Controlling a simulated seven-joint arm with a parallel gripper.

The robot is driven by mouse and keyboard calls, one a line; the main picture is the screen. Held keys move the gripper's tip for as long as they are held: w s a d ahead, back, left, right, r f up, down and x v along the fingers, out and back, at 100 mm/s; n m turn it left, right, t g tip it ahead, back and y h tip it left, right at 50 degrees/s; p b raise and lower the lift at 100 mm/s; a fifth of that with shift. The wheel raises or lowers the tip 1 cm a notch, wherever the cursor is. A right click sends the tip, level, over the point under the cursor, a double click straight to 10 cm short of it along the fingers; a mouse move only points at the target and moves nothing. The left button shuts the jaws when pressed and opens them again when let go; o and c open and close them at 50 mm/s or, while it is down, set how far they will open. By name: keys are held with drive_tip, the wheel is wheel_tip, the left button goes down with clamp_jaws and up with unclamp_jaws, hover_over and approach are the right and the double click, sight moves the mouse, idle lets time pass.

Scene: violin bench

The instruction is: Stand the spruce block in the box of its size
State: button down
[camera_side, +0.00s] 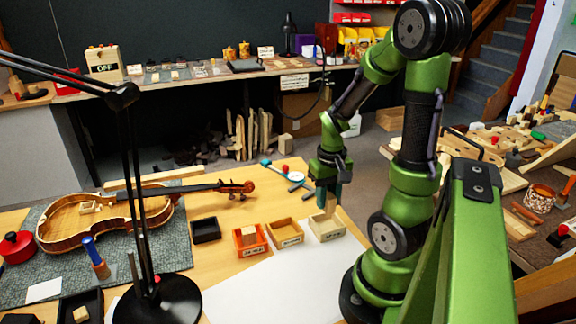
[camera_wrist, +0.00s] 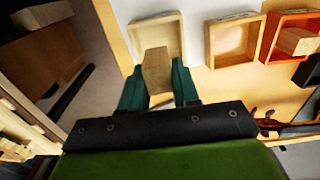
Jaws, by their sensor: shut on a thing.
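The spruce block (camera_wrist: 157,70) is a pale wooden block held between the teal fingers of my gripper (camera_wrist: 158,88) in the wrist view. In the side view my gripper (camera_side: 328,196) points down at the pale wooden box (camera_side: 328,232), the rightmost of the row. The block's lower end overlaps this box in both views; I cannot tell whether it is inside or just above the box. The box also shows in the wrist view (camera_wrist: 176,24). To its left stand a tan box (camera_side: 287,241), an orange box (camera_side: 252,250) with a block in it, and a black box (camera_side: 205,230).
A violin (camera_side: 95,217) lies on a grey mat left of the boxes. A black lamp (camera_side: 158,300) stands in front. A blue and white tool with a red knob (camera_side: 285,172) lies behind the boxes. White paper (camera_side: 275,290) covers the table in front.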

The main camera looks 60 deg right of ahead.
sight(328, 194)
drive_tip(key=shift+f, duration=2.95)
drive_tip(key=shift+f, duration=0.1)
drive_tip(key=c, duration=1.1)
unclamp_jaws()
wheel_tip(328, 194, up, 12)
drive_tip(key=shift+f, duration=0.2)
drive_tip(key=shift+w+a+r, duration=0.1)
drive_tip(key=shift+w+r, duration=0.05)
drive_tip(key=shift+r, duration=0.15)
drive_tip(key=w+a+r+n+t, duration=0.1)
drive_tip(key=a+r+t, duration=0.1)
drive_tip(key=a, duration=0.4)
drive_tip(key=w+a+r+n+t+y, duration=0.1)
drive_tip(key=w+a+r+n+t, duration=0.1)
drive_tip(key=a+r, duration=0.3)
drive_tip(key=w+a+r+n+t+y, duration=0.1)
drive_tip(key=w+a+r+t, duration=0.1)
drive_tip(key=a, duration=0.7)
drive_tip(key=shift+w+a+r+n+t, duration=0.2)
drive_tip(key=shift+r+n+t, duration=0.2)
drive_tip(key=shift+r+t, duration=0.35)
